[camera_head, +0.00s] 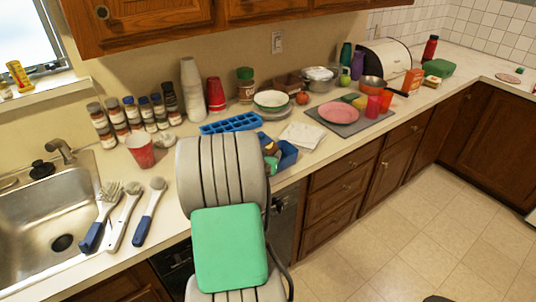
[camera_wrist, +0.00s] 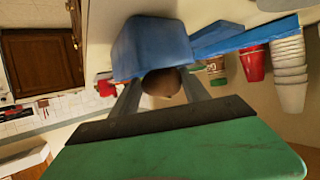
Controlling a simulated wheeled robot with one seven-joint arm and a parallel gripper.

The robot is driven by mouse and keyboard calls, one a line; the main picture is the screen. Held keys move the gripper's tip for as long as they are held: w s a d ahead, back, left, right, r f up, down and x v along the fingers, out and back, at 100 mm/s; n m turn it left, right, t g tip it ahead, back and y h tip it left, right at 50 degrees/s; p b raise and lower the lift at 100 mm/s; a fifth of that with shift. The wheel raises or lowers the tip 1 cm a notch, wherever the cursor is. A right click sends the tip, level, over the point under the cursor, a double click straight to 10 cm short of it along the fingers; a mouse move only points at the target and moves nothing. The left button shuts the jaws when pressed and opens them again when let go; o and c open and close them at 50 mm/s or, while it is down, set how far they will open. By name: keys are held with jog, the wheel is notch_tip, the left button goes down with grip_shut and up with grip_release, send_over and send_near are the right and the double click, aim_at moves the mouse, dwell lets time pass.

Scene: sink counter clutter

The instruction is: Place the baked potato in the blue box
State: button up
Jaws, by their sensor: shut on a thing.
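The baked potato (camera_wrist: 161,82) is a brown rounded lump in the wrist view. My gripper (camera_wrist: 160,92) is shut on it, with one finger on each side. The blue box (camera_wrist: 150,48) is just beyond the potato and overlaps its edge in this view; I cannot tell whether the potato is over the box or inside it. In the head view the blue box (camera_head: 289,157) stands near the counter's front edge, partly hidden by my arm. Small brown, yellow and green shapes show at its left side. My fingers are hidden there.
A blue ice tray (camera_head: 231,123) lies behind my arm, and a white cloth (camera_head: 302,135) is right of it. A red cup (camera_head: 140,150), brushes (camera_head: 125,215) and the sink (camera_head: 50,215) are left. A pink plate (camera_head: 338,113) is farther right.

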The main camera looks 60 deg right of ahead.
jog(key=shift+f+b, duration=0.3)
jog(key=o, duration=1.5)
jog(key=shift+r, duration=0.1)
